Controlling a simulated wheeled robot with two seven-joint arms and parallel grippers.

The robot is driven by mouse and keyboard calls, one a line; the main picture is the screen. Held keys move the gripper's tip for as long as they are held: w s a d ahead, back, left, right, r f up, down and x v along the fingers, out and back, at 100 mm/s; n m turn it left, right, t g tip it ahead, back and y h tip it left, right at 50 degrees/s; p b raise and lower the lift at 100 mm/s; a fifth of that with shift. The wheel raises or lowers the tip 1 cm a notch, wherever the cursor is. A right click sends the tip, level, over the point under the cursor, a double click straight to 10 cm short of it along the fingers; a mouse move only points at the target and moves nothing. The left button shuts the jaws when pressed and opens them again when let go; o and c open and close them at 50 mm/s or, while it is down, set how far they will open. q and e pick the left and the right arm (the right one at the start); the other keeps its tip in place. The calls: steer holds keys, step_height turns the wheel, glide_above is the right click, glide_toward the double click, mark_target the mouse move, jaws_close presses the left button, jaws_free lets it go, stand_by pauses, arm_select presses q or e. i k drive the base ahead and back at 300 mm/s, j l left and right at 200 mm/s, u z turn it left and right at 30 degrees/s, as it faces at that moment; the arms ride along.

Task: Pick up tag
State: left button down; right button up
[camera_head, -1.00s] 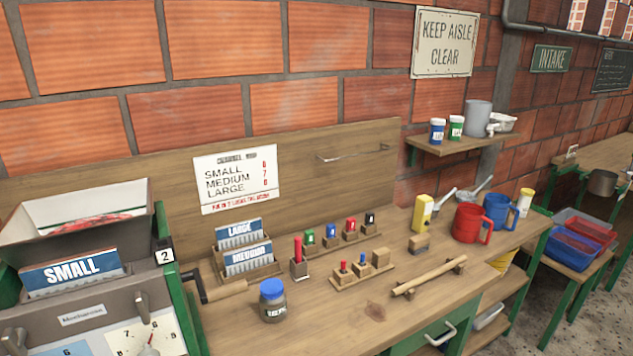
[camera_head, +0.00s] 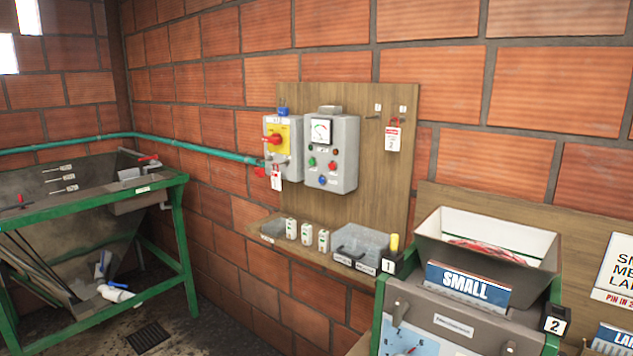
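A white tag with red marking (camera_head: 392,138) hangs from a peg at the upper right of the wooden wall board (camera_head: 368,150). Another white and red tag (camera_head: 276,179) hangs below the grey switch box with a yellow plate and red knob (camera_head: 278,140). The print on both is too small to read fully. Neither of my grippers is in view.
A grey control box with a dial (camera_head: 331,152) is on the board. A hopper machine with a SMALL sign (camera_head: 468,284) stands at right. A green-framed sink stand (camera_head: 178,215) is at left.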

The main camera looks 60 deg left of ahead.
mark_target(276, 177)
steer(key=u, duration=2.2)
steer(key=z, duration=0.2)
steer(key=i+j+z, duration=0.15)
steer(key=z, duration=0.2)
steer(key=i+j+z, duration=0.15)
steer(key=j+z, duration=0.5)
steer(key=i+j, duration=0.05)
steer(key=j, duration=0.05)
